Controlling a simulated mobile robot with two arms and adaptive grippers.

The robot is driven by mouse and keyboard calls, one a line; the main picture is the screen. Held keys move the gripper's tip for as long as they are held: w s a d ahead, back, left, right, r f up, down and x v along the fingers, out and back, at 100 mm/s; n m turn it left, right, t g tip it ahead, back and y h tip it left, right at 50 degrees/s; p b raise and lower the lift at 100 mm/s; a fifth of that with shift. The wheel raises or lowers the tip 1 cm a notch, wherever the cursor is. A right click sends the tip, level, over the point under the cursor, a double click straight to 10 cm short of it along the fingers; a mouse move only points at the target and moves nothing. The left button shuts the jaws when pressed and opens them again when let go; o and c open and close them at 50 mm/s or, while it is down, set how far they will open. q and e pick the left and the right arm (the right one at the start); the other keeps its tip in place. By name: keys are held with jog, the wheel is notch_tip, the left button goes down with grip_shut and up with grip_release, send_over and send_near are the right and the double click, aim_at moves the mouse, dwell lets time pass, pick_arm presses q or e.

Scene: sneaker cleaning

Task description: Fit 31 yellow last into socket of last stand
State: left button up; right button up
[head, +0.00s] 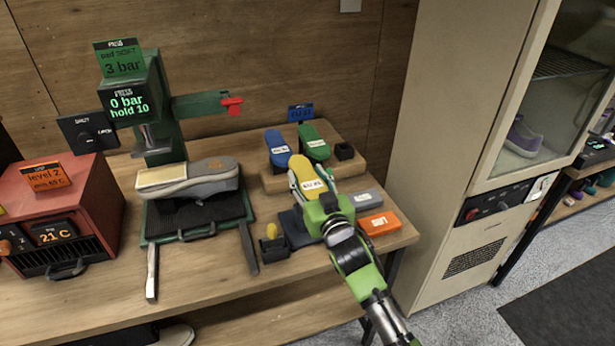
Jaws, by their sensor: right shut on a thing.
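The yellow last (304,172) has a white label and stands out in front of the wooden rack. My right gripper (322,204) is shut on its near end; the fingers hide that part. A dark blue-grey base (294,232) shows partly below and left of the gripper, and it may be the last stand. Its socket is hidden or too small to tell. I cannot tell whether the yellow last touches the base. My left gripper is not in view.
A blue last (277,148) and a green last (314,142) lie on the wooden rack (268,184). A grey sneaker (208,184) lies under the green press (166,140). An orange box (380,223), a grey box (367,200) and a small black holder (274,246) are close by.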

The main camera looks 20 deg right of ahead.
jog(key=shift+f+b, duration=0.55)
jog(key=shift+f, duration=0.25)
jog(key=o, duration=1.6)
jog(key=shift+r, duration=0.1)
jog(key=shift+c, duration=0.2)
jog(key=shift+f, duration=0.2)
jog(key=s, duration=1.2)
jog(key=shift+d+r, duration=0.15)
jog(key=shift+d, duration=0.05)
